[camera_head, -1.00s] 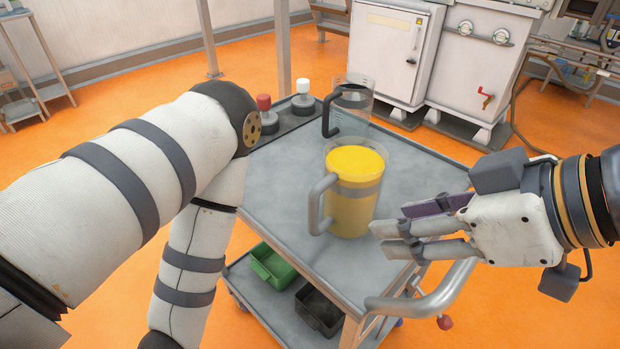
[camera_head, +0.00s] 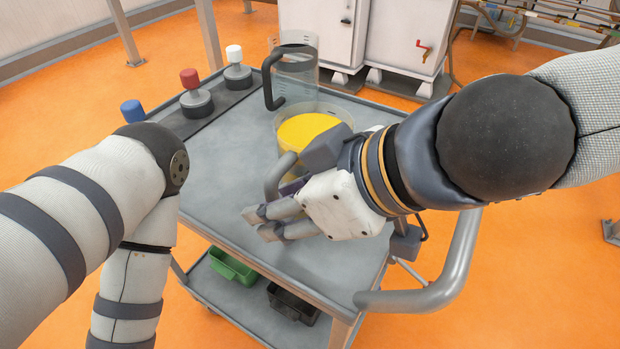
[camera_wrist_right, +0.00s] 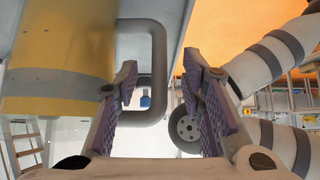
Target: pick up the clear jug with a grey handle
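The clear jug with a grey handle (camera_head: 309,127) holds something yellow and stands upright on the trolley top. My right gripper and wrist hide much of it in the head view. Its grey handle (camera_head: 274,178) is partly visible beside my right gripper (camera_head: 262,222). In the right wrist view the jug's yellow side (camera_wrist_right: 60,60) fills the left, and the handle (camera_wrist_right: 158,75) shows between and beyond the two purple-padded fingers (camera_wrist_right: 163,85), which are spread apart. I cannot tell whether they touch it. My left gripper is out of view; only its arm shows.
A clear jug with a black handle (camera_head: 295,72) stands just behind. Blue (camera_head: 133,112), red (camera_head: 190,85) and white-topped (camera_head: 235,60) items line the trolley's (camera_head: 225,145) left edge. Green (camera_head: 232,268) and black (camera_head: 292,303) bins sit on the lower shelf.

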